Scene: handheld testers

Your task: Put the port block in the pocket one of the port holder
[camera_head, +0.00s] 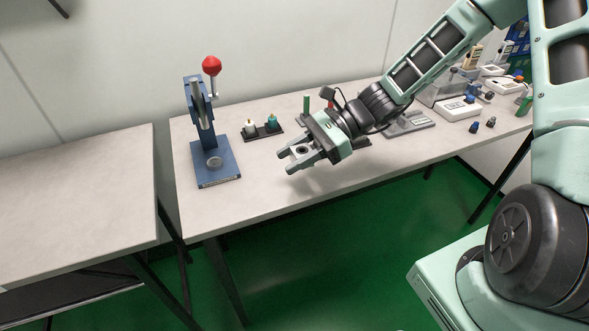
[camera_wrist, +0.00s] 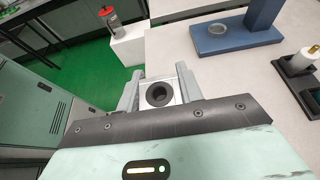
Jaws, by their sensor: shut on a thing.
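My gripper (camera_head: 287,162) is over the front part of the long table in the head view, pointing left. It is shut on the port block (camera_head: 302,150), a pale square block with a dark round hole. In the wrist view the block (camera_wrist: 157,107) sits between the two fingers of my gripper (camera_wrist: 160,74), its hole facing the camera. I cannot tell for certain which item is the port holder.
A blue lever press (camera_head: 215,165) with a red knob stands to the left. A black two-place holder (camera_head: 263,136) carries a cream piece and a teal piece. Testers (camera_head: 457,109) crowd the table's right end. The table's front left is bare.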

